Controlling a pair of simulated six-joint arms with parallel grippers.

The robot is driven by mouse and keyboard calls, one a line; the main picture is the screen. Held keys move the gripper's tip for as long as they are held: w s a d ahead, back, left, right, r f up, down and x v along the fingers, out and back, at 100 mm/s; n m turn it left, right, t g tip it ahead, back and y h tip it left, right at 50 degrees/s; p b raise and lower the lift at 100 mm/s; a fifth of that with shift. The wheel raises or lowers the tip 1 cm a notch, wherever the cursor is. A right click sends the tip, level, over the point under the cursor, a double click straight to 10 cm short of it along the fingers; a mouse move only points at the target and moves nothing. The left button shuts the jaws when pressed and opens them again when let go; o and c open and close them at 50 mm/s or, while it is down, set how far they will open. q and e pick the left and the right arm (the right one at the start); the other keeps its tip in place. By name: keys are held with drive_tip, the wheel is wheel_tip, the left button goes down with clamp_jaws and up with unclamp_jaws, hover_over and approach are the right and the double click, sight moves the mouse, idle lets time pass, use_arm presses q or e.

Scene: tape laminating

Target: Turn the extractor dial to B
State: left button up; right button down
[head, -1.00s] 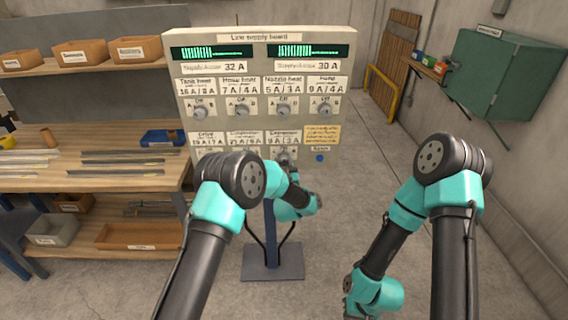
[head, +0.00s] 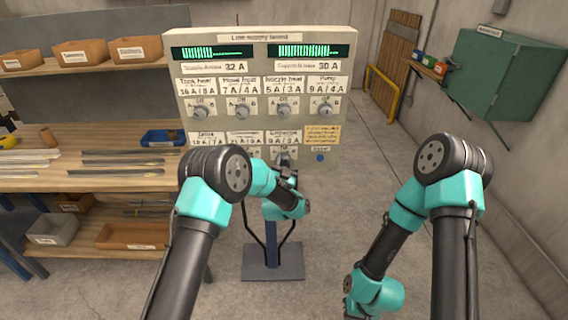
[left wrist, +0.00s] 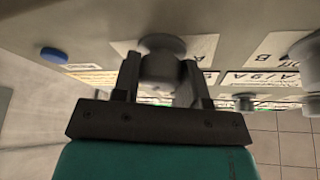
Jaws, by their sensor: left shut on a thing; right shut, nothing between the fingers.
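The extractor dial (left wrist: 163,48) is a round grey knob in the lower row of the supply board, third from the left in the head view. My left gripper (left wrist: 160,78) is shut on this dial, one finger on each side of it. In the head view my left arm covers much of the lower row, and the dial's pointer and its letters cannot be read. My right arm hangs bent at the right of the head view; its fingers are not visible.
The supply board (head: 350,60) stands on a post with a flat base (head: 258,268). A blue button (head: 320,157) is right of the held dial. Several other dials sit above. A workbench (head: 100,180) stands left; the floor to the right is clear.

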use_arm(q)
drive_tip(key=shift+m+g+h, duration=0.5)
drive_tip(key=shift+m+h, duration=0.2)
drive_tip(key=shift+m, duration=0.9)
drive_tip(key=o, duration=0.9)
drive_tip(key=v, duration=1.7)
drive_tip(key=shift+s+a+f, duration=0.1)
drive_tip(key=shift+s+f, duration=0.05)
drive_tip(key=shift+s, duration=0.05)
